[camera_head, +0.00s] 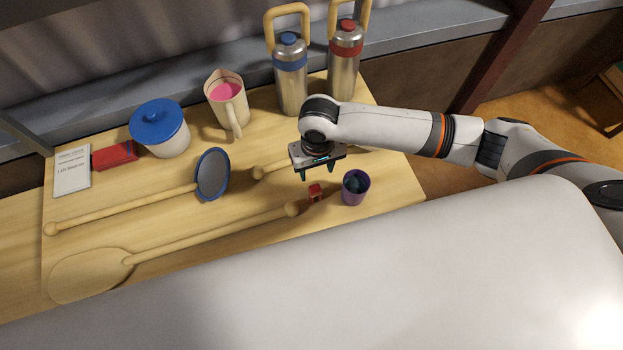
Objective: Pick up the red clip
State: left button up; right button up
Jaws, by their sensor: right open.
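The small red clip (316,192) lies on the wooden table, between the round knob end of a wooden paddle (128,258) and a purple cup (355,187). My right gripper (318,174) is above the table, just behind the clip in the head view. It points down, its fingers are apart, and nothing shows between them. It looks apart from the clip, though its exact height is hard to tell. My left gripper is not in view.
The purple cup has something dark inside. A blue-rimmed strainer (212,174), a white jar with blue lid (160,129), a pink-filled pitcher (228,100), a blue-capped flask (291,75) and a red-capped flask (345,60) stand around. A red box (115,155) lies by a white card (72,171).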

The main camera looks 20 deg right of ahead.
aim_at(315, 188)
jog(key=f, duration=0.6)
jog(key=shift+s, duration=0.25)
jog(key=shift+f, duration=0.55)
jog(key=f, duration=0.4)
jog(key=shift+s+a+f, duration=0.15)
jog(key=shift+a+f, duration=0.05)
jog(key=shift+f, duration=0.05)
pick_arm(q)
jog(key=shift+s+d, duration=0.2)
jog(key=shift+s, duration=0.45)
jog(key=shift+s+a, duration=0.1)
pick_arm(e)
jog(key=c, duration=1)
